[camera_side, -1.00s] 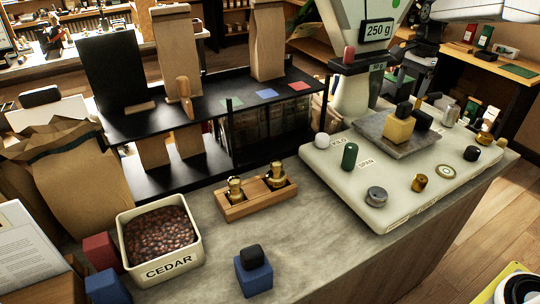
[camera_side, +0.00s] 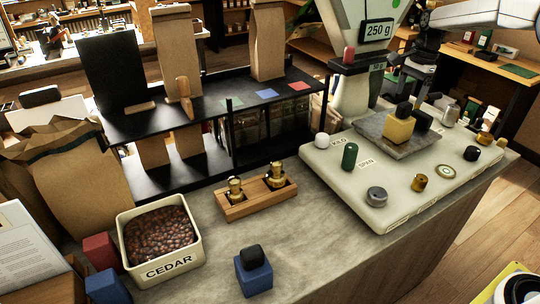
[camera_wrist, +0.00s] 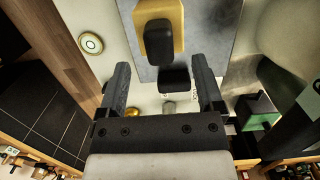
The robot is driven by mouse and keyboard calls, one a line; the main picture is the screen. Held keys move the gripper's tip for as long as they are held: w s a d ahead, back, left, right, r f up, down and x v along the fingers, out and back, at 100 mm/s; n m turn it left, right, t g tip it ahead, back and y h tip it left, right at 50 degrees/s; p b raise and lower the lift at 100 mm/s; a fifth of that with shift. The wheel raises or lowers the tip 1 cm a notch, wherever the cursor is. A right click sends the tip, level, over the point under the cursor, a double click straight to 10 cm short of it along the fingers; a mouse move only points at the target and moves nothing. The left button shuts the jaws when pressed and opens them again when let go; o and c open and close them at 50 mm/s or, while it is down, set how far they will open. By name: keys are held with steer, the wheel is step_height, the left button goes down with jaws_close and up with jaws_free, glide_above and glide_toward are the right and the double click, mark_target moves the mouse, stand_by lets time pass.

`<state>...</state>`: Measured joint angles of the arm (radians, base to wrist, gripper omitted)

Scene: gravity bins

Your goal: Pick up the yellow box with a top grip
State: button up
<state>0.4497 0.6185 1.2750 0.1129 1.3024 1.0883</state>
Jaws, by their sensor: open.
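The yellow box (camera_side: 398,129) stands on a grey plate (camera_side: 372,124) on the white scale board, with a black knob (camera_side: 404,109) on top. In the wrist view the yellow box (camera_wrist: 141,22) shows at the top, partly cut off by the frame edge, with the knob over it. My gripper (camera_wrist: 160,65) is open and empty, its two fingers apart. The box lies beyond the fingertips, not between them. In the side view my gripper is above and behind the box, at the upper right, apart from it.
A black block (camera_side: 422,118) stands close behind the box on the plate. The white board (camera_side: 330,164) also carries a green cylinder (camera_side: 349,156), a grey weight (camera_side: 376,196) and several small pieces. The tall scale housing (camera_side: 352,97) rises to the left.

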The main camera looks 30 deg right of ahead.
mark_target(406, 103)
steer(key=shift+a+f, duration=0.2)
steer(key=shift+f, duration=1.05)
steer(key=shift+a+f, duration=0.15)
steer(key=shift+f, duration=1.1)
jaws_close()
